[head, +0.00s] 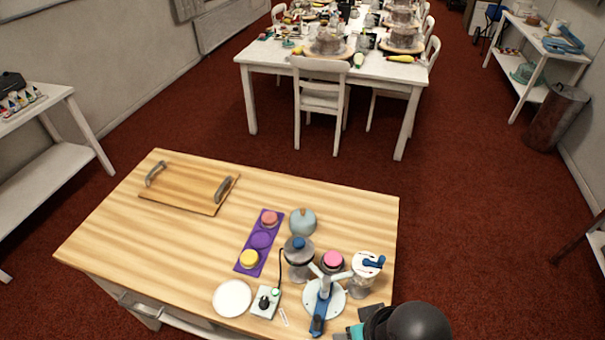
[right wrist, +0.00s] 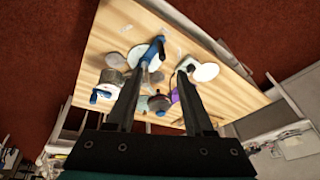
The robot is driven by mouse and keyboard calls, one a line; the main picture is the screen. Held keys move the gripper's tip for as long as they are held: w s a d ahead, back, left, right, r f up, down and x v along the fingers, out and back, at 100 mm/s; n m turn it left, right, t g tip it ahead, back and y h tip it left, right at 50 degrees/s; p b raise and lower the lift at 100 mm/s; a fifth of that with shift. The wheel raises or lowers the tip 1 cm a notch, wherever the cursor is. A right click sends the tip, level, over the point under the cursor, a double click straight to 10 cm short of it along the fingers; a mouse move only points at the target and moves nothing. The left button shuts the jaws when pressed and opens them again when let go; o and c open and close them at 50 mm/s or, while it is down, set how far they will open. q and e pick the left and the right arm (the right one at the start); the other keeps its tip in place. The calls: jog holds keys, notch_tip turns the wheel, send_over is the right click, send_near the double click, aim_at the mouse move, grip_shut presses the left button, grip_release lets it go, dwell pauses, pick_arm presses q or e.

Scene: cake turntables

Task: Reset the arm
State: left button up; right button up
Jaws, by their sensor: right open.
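My right gripper (right wrist: 161,70) shows in the right wrist view with its two dark fingers spread apart and nothing between them. It is above the wooden worktable (head: 130,235), with the tabletop items beyond the fingertips. In the head view, part of my right arm (head: 420,322) is at the bottom edge, by the table's near right corner. The fingertips are hard to make out there. The white stand with a blue handle (head: 318,322) is just left of the arm, and it also shows in the right wrist view (right wrist: 150,52). My left gripper is not in view.
Near the arm stand a white crank container (head: 366,264), a pink-topped pot (head: 333,260) and a grey jar (head: 299,256). Further left are a control box (head: 264,302), a white plate (head: 232,298), a purple tray (head: 261,240) and a handled board (head: 187,188). The table's left side is mostly clear.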

jog(key=s+d+r+h, duration=0.2)
jog(key=s+d, duration=0.2)
jog(key=d, duration=0.3)
notch_tip(320, 180, down, 31)
jog(key=b, duration=1.1)
jog(key=s+d+f+g+b, duration=0.1)
jog(key=s+f+b, duration=0.5)
jog(key=f, duration=0.7)
jog(key=s+d+f+g+b, duration=0.1)
jog(key=s+f+b, duration=0.5)
jog(key=s+f, duration=0.4)
notch_tip(320, 180, down, 5)
jog(key=shift+s+d+r, duration=0.2)
jog(key=shift+s+d, duration=0.15)
jog(key=shift+d, duration=0.05)
